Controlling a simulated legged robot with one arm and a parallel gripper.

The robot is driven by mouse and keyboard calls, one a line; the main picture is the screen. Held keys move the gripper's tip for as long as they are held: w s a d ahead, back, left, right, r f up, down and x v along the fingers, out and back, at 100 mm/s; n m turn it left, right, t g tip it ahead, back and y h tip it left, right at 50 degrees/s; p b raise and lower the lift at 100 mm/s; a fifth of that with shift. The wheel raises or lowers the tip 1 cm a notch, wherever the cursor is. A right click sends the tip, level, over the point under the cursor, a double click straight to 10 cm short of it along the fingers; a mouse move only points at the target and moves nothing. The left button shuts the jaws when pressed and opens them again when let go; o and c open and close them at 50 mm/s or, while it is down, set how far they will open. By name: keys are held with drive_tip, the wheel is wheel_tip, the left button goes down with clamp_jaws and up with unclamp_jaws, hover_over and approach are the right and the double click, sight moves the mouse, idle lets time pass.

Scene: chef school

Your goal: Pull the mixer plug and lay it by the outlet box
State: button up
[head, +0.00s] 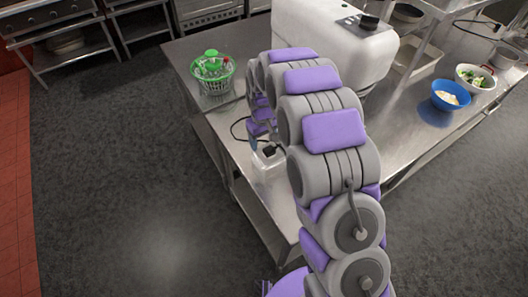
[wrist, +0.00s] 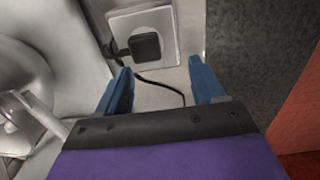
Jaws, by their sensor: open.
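The mixer plug (wrist: 146,45) is black and sits in the white outlet box (wrist: 172,20), with its cord attached. In the wrist view the cord (wrist: 165,84) passes behind the space between my fingers. My gripper (wrist: 162,82) is open and empty, its two blue fingers on either side of the cord, just below the plug in the picture. In the head view the plug (head: 269,150) shows on the outlet box (head: 268,170) on the steel table, beside my arm. The white mixer (head: 335,40) stands behind my arm, partly hidden. My fingertips are mostly hidden in the head view.
A blue bowl (head: 451,95) and a white bowl (head: 476,77) with food stand at the right. Open grey floor (head: 110,150) lies to the left.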

sight(273, 147)
drive_tip(key=d+f, duration=0.4)
drive_tip(key=shift+d, duration=0.1)
drive_tip(key=shift+s+a+f, duration=0.1)
drive_tip(key=shift+a+f, duration=0.05)
drive_tip(key=shift+a, duration=0.6)
drive_tip(key=shift+s+a+f, duration=0.1)
drive_tip(key=shift+a, duration=0.65)
drive_tip(key=shift+w+d, duration=0.1)
drive_tip(key=shift+d, duration=0.7)
drive_tip(key=shift+w+d, duration=0.35)
drive_tip(key=shift+d, duration=0.15)
drive_tip(key=shift+w+f, duration=0.1)
drive_tip(key=shift+w, duration=0.1)
clamp_jaws()
